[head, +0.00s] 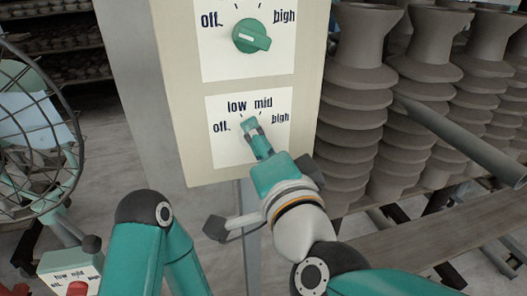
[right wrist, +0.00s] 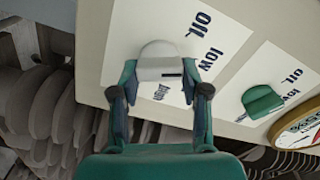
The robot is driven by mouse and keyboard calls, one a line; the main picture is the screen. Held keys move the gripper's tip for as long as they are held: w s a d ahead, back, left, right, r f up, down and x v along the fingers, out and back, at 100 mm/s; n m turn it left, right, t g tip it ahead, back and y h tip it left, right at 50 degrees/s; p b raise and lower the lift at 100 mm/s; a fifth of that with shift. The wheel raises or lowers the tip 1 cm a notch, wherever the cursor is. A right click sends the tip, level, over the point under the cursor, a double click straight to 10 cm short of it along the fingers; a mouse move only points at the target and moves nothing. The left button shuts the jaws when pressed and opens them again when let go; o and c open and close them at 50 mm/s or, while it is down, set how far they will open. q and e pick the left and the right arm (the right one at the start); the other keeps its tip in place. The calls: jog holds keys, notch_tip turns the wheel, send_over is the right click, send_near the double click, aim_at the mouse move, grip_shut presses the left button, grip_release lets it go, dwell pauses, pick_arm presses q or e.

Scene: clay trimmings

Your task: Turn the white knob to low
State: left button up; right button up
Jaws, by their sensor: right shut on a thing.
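The white knob (right wrist: 160,62) sits on the lower dial plate (head: 222,150) of a cream control box (head: 180,110). The plate reads off, low, mid and high. My right gripper (head: 258,140) is shut on the white knob, one finger on each side; it also shows in the right wrist view (right wrist: 160,95). In the head view the gripper covers most of the knob. In the right wrist view its dark mark points right, towards the low and mid side; the exact setting is hard to tell. My left gripper is out of view.
A green knob (head: 252,36) on the upper dial points towards high; it also shows in the right wrist view (right wrist: 262,101). A round gauge (right wrist: 300,125) is beside it there. Stacked grey clay pieces (head: 350,110) stand right. A wire-guarded fan (head: 40,130) and red knob (head: 78,289) are left.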

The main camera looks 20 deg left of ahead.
jog(key=shift+w+d+f+m, duration=0.1)
jog(key=shift+w+f+m, duration=0.05)
jog(key=shift+m, duration=0.15)
jog(key=o, duration=1.1)
jog(key=shift+o, duration=0.2)
